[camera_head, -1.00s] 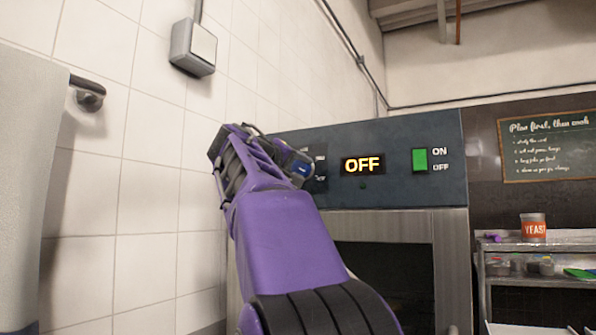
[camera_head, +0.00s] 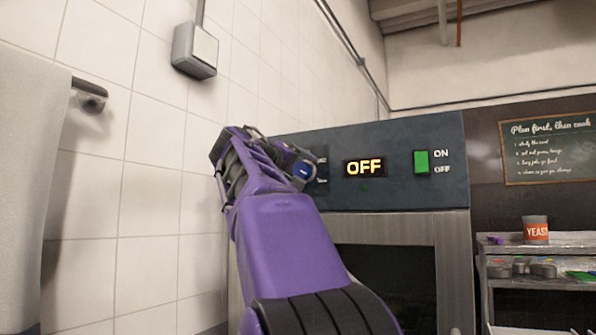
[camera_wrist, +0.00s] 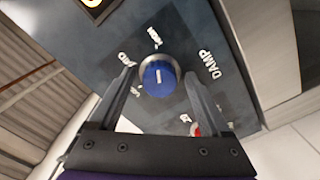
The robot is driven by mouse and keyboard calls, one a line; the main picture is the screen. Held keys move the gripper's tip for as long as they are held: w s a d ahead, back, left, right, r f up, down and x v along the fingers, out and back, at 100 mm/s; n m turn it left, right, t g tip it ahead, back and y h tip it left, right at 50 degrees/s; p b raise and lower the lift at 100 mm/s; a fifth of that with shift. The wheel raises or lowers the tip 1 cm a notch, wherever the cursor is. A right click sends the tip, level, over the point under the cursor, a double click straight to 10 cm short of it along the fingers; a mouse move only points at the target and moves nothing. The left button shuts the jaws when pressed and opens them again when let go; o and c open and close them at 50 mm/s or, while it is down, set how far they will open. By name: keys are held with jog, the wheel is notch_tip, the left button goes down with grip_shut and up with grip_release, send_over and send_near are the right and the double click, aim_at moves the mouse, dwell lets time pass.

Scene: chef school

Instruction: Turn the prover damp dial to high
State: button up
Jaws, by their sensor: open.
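The damp dial (camera_wrist: 158,77) is a round blue knob with a short white mark, on the dark prover panel (camera_wrist: 100,65). Its mark lies nearly upright in the wrist view. The word DAMP (camera_wrist: 208,65) is printed beside it. Smaller labels around it are too blurred to read surely. My gripper (camera_wrist: 159,76) is open, with one finger on each side of the dial. I cannot tell whether the fingers touch it. In the head view my purple arm covers the left end of the panel, and the fingers are hard to make out.
The prover's display (camera_head: 365,168) reads OFF, with a green switch (camera_head: 421,162) to its right. A tiled wall (camera_head: 160,190) stands close on the left, with a grey box (camera_head: 195,50) on it. A shelf with a yeast tin (camera_head: 535,230) is at the right.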

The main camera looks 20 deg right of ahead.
jog(key=v, duration=1.7)
jog(key=shift+s+a+f, duration=0.1)
jog(key=shift+a, duration=0.05)
